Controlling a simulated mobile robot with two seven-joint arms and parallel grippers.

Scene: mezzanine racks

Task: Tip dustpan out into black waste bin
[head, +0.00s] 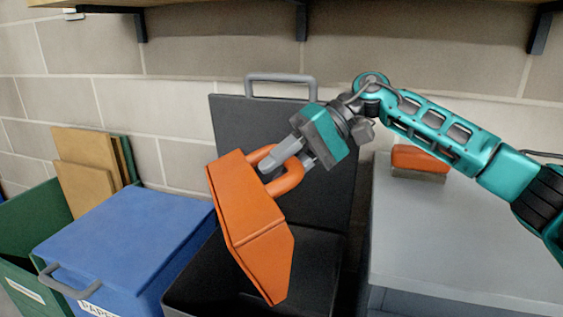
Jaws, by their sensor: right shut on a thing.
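The orange dustpan (247,222) hangs steeply tilted over the black waste bin (325,264), with its wide part pointing down. My right gripper (287,165) is shut on the dustpan's looped handle (290,180). The bin's lid (332,135) stands open against the wall behind, with a grey handle on top. Part of the bin's opening is hidden behind the dustpan. I cannot see any debris in the dustpan or in the bin. My left gripper is out of view.
A blue lidded bin (125,235) labelled paper stands to the left. Beyond it is a green bin (38,225) holding cardboard sheets (80,165). On the right, an orange brush-like block (420,160) lies on a grey surface (460,240). A shelf (220,3) runs overhead.

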